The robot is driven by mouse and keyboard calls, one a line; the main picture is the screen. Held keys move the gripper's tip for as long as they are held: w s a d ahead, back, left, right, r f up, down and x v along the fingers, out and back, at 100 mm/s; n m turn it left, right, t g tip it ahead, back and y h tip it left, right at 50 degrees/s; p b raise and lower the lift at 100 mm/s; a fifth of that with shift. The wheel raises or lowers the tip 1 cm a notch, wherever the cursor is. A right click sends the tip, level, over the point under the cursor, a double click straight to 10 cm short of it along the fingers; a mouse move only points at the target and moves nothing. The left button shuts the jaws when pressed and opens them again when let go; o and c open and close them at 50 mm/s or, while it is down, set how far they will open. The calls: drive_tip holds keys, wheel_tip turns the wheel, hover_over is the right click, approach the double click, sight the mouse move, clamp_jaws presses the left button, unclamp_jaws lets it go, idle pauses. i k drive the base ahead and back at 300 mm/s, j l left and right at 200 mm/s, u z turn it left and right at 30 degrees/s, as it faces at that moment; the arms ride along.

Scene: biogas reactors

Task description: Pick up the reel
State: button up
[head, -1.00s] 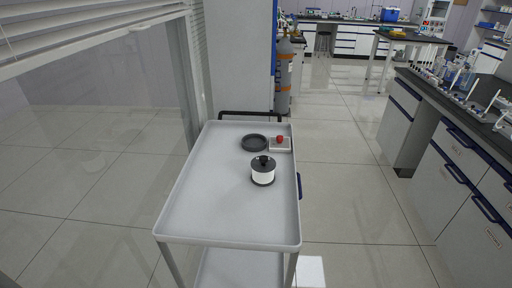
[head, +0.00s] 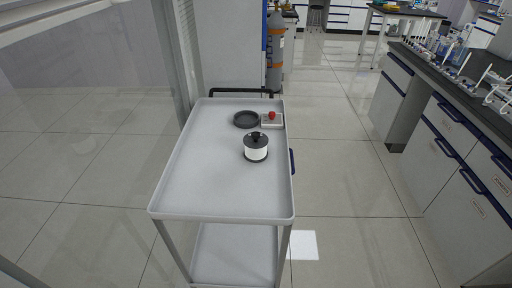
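The reel (head: 256,152) looks like a white cylinder with a black top, a black knob and a dark base rim. It stands upright on the grey cart's top tray (head: 190,185), right of the middle. Behind it on the tray lie a round black dish (head: 246,119) and a small pale box with a red knob (head: 271,119). My gripper is not in view.
The cart has a raised rim, a lower shelf (head: 235,255) and a black handle bar at its far end. A glass partition is on the left. A lab bench (head: 440,130) with glassware is on the right. A gas cylinder (head: 275,55) stands behind. The floor between cart and bench is clear.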

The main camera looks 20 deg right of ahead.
sight(255, 143)
drive_tip(key=l+u, duration=0.1)
drive_tip(key=u, duration=0.25)
drive_tip(key=i+l+u, duration=0.1)
drive_tip(key=u, duration=0.3)
drive_tip(key=l+u, duration=0.15)
drive_tip(key=u, duration=0.2)
drive_tip(key=l+u, duration=0.2)
drive_tip(key=l, duration=0.25)
drive_tip(key=l+u, duration=0.2)
drive_tip(key=l, duration=0.3)
drive_tip(key=l+u, duration=0.2)
drive_tip(key=l, duration=0.25)
drive_tip(key=k+l+u, duration=0.2)
drive_tip(key=l, duration=0.25)
drive_tip(key=l+u, duration=0.2)
drive_tip(key=l, duration=0.25)
drive_tip(key=k, duration=0.05)
